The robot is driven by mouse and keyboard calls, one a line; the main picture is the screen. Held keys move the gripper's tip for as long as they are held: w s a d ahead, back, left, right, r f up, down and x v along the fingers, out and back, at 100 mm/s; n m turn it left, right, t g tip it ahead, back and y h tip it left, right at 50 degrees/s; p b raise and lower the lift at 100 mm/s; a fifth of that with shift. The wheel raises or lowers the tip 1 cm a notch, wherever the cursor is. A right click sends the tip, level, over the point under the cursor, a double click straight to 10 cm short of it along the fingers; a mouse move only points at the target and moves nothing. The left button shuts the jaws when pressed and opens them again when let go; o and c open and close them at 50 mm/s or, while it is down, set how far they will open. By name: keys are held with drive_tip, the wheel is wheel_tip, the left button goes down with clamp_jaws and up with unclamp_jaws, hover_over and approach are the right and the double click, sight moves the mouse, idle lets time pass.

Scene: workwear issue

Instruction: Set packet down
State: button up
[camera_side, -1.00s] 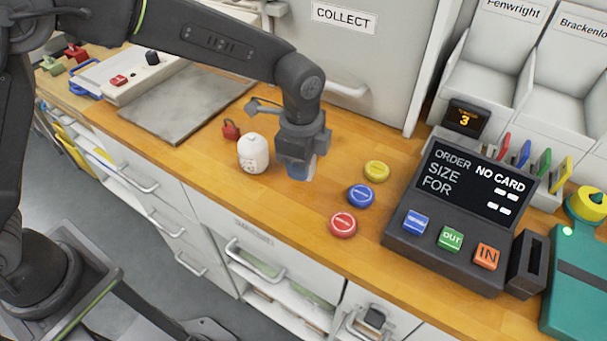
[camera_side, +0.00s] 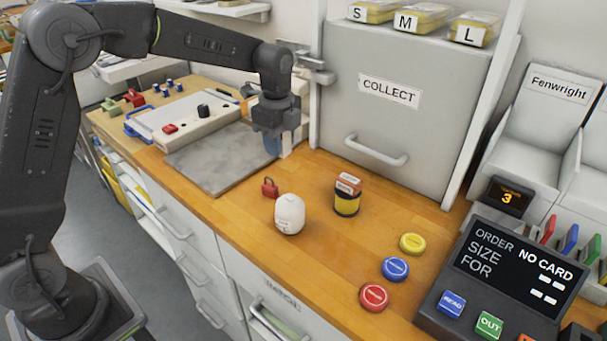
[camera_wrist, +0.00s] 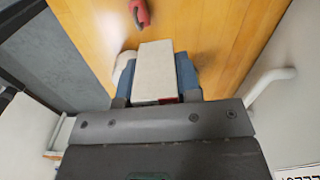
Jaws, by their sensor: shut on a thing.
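My gripper (camera_side: 273,146) hangs at the back of the counter, beside the grey cabinet and over the right rear of the grey slab. In the wrist view, blue fingers of my gripper (camera_wrist: 157,78) are shut on a pale block-shaped packet (camera_wrist: 155,62) with red and dark at its near end. In the side view the packet is mostly hidden by my gripper. I cannot tell whether it touches a surface.
The grey slab (camera_side: 212,163) is bare. A red padlock (camera_side: 270,188), a white rounded jar (camera_side: 290,214) and a black-and-yellow item with an orange labelled top (camera_side: 347,196) stand in front. Round buttons (camera_side: 395,268) and an order panel (camera_side: 510,275) are at right. The grey cabinet (camera_side: 405,120) is close by.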

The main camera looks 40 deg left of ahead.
drive_tip(key=w+a+m, duration=0.1)
drive_tip(key=w+a, duration=0.3)
drive_tip(key=a, duration=0.7)
hover_over(303, 172)
wheel_tip(303, 172, down, 7)
drive_tip(key=shift+w+f, duration=0.1)
drive_tip(key=shift+f, duration=1.95)
drive_tip(key=shift+f, duration=0.15)
drive_tip(key=o, duration=0.9)
wheel_tip(303, 172, up, 13)
drive_tip(key=shift+f, duration=0.2)
